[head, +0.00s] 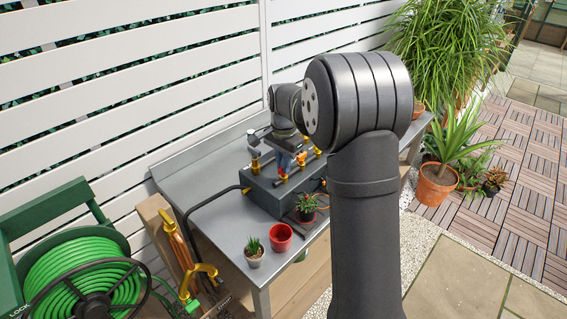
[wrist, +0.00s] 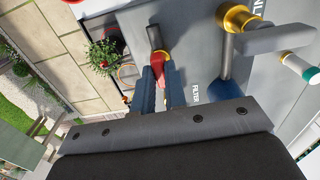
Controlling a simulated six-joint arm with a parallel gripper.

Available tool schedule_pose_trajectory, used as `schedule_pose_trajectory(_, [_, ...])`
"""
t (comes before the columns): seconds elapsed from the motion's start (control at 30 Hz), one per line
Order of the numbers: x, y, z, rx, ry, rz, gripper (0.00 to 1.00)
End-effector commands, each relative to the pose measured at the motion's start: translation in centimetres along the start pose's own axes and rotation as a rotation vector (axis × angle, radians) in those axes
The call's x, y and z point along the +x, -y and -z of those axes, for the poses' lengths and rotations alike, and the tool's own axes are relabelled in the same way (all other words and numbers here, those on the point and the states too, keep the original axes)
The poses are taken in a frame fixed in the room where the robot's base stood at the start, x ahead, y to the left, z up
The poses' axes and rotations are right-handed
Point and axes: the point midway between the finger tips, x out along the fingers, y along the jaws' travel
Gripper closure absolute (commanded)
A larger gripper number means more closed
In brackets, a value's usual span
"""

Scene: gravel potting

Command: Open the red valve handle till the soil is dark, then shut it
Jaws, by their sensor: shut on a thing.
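The red valve handle (wrist: 157,67) shows in the wrist view between the two blue fingers of my gripper (wrist: 160,78), which is shut on it. A brass fitting adjoins the handle. In the head view my gripper (head: 287,163) is over the grey box (head: 264,194) with brass fittings; the handle is mostly hidden there. A potted plant (head: 306,203) stands in front of the box, and its foliage (wrist: 103,55) shows left of the handle in the wrist view. I cannot make out its soil or the soil's shade.
On the metal bench (head: 220,216) stand a red pot (head: 280,239) and a small potted succulent (head: 253,251). A black hose (head: 205,204) runs to the box's left side. Another lever (wrist: 275,40) on a brass fitting is to the right in the wrist view.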

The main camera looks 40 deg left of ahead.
Motion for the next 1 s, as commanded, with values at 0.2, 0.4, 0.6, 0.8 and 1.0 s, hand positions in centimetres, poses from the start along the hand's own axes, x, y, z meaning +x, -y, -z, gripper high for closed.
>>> schedule_pose_trajectory(0.2, [-0.10, 0.04, 0.05, 0.035, -0.002, 0.002, 1.00])
schedule_pose_trajectory(0.4, [-0.11, 0.04, 0.05, 0.039, -0.002, 0.002, 1.00])
schedule_pose_trajectory(0.6, [-0.11, 0.04, 0.06, 0.039, -0.002, 0.002, 1.00])
schedule_pose_trajectory(0.8, [-0.07, 0.03, 0.04, 0.038, -0.001, 0.002, 0.66])
schedule_pose_trajectory(1.0, [-0.11, 0.02, 0.03, 0.038, -0.001, 0.001, 0.66])
